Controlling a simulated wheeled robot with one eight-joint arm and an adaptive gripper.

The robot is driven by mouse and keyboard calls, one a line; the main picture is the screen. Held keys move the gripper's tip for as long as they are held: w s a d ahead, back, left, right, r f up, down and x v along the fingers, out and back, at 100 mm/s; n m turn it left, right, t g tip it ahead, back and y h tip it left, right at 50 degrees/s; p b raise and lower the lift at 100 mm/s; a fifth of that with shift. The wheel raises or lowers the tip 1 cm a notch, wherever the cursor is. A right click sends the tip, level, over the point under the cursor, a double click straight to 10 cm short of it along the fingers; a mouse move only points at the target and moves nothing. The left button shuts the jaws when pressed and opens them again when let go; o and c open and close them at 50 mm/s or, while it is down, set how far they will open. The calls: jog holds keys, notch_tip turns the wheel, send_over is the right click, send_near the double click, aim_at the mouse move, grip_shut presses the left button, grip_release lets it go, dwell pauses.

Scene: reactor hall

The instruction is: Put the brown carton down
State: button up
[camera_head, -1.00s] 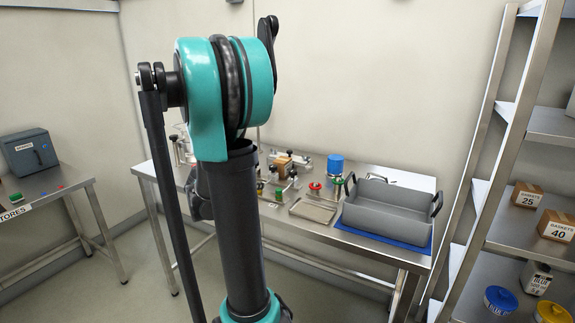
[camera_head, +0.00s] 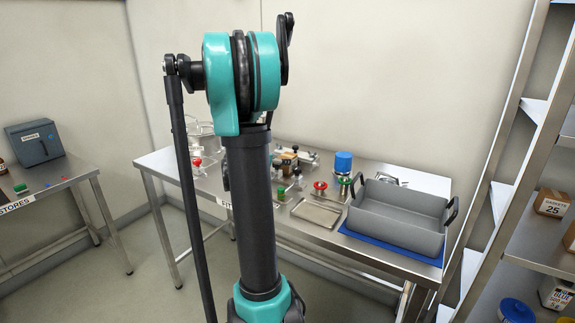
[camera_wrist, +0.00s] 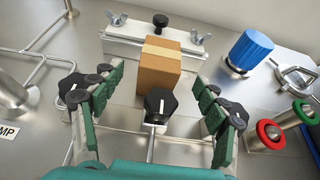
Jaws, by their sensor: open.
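The brown carton (camera_wrist: 159,68) stands upright on the steel bench top in the wrist view. My gripper (camera_wrist: 158,88) is open, with one green-padded finger on each side of the carton and visible gaps to both. The carton stands in front of a pale clamp bar (camera_wrist: 150,45), and I cannot tell if they touch. In the head view the carton (camera_head: 289,159) shows small, just right of my arm; my gripper is hidden there behind my arm.
A black knob (camera_wrist: 159,105) stands just in front of the carton. A blue-capped container (camera_wrist: 249,50) and red and green valves (camera_wrist: 270,131) are to the right. A grey tray (camera_head: 400,215) sits on a blue mat at the bench's right end.

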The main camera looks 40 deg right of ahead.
aim_at(287, 156)
jog(key=shift+w+d, duration=0.2)
jog(key=shift+d, duration=0.45)
jog(key=x, duration=0.4)
jog(key=shift+w+d+r, duration=0.15)
jog(key=shift+w+d, duration=0.05)
jog(key=shift+d, duration=0.15)
jog(key=c, duration=1.4)
notch_tip(287, 156, up, 20)
jog(key=shift+r, duration=0.1)
jog(key=shift+a, duration=0.1)
